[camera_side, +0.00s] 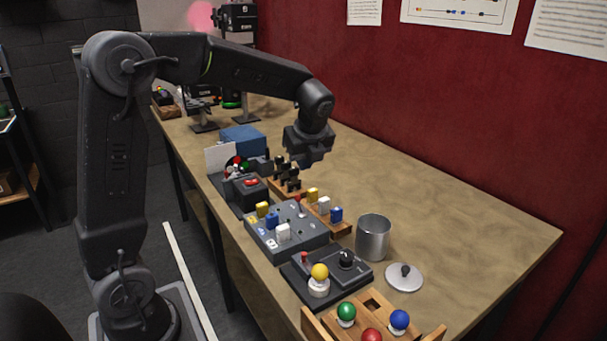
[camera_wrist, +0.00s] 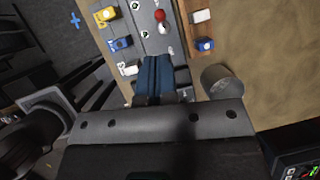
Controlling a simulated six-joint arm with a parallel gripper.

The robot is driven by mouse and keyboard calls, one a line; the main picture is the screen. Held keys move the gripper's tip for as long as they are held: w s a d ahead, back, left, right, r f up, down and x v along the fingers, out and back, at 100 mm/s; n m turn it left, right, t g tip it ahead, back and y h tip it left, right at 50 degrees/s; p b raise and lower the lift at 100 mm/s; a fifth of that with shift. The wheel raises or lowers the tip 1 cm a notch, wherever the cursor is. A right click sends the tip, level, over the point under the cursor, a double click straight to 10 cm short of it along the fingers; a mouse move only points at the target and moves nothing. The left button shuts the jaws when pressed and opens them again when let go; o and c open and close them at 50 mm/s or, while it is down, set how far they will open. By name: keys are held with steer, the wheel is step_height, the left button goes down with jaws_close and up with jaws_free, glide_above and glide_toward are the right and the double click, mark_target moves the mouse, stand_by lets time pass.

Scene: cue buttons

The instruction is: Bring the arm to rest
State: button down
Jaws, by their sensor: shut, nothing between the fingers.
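My gripper (camera_side: 308,160) hangs from the raised arm above the table in the side view, pointing down. In the wrist view its dark blue fingers (camera_wrist: 155,78) are together with nothing between them. Below it is a grey panel (camera_side: 299,236) with yellow, blue and white blocks at its near edge. The gripper is apart from the panel and the objects around it.
The table (camera_side: 460,220) is bare along the right. A metal can (camera_side: 373,238), its lid (camera_side: 404,277), a dark box with a yellow ball (camera_side: 320,271) and a wooden rack with coloured balls stand nearer the front. A blue box (camera_side: 243,137) stands further back.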

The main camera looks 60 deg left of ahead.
steer(key=shift+d+r, duration=0.1)
steer(key=shift+r, duration=0.35)
